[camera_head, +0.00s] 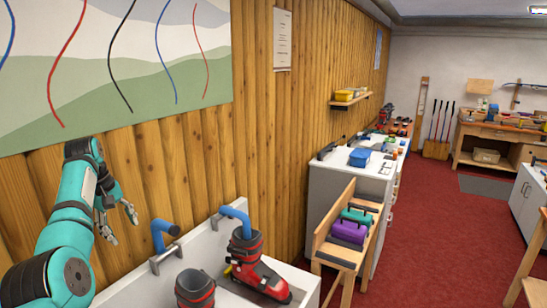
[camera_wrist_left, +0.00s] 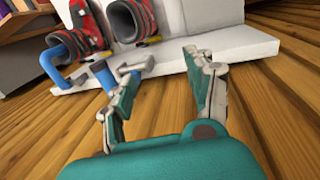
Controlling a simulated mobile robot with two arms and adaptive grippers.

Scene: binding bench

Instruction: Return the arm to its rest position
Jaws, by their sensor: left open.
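My left gripper (camera_head: 121,224) is raised on the left of the head view, near the log wall and above the white boot unit. Its two fingers are apart with nothing between them. In the left wrist view the left gripper (camera_wrist_left: 165,95) also shows spread, empty fingers. The red and black ski boot (camera_head: 255,268) stands on the white unit to its right, apart from it. A second boot (camera_head: 195,289) shows at the bottom edge, partly cut off. My right gripper is in neither view.
The white unit (camera_head: 312,287) has blue-capped pegs, one blue peg (camera_head: 163,235) close to the gripper. A wooden bench (camera_head: 345,245) holds a purple bag (camera_head: 348,231) and a green bag. A grey cabinet stands beyond. Red carpet (camera_head: 440,240) lies open at the right.

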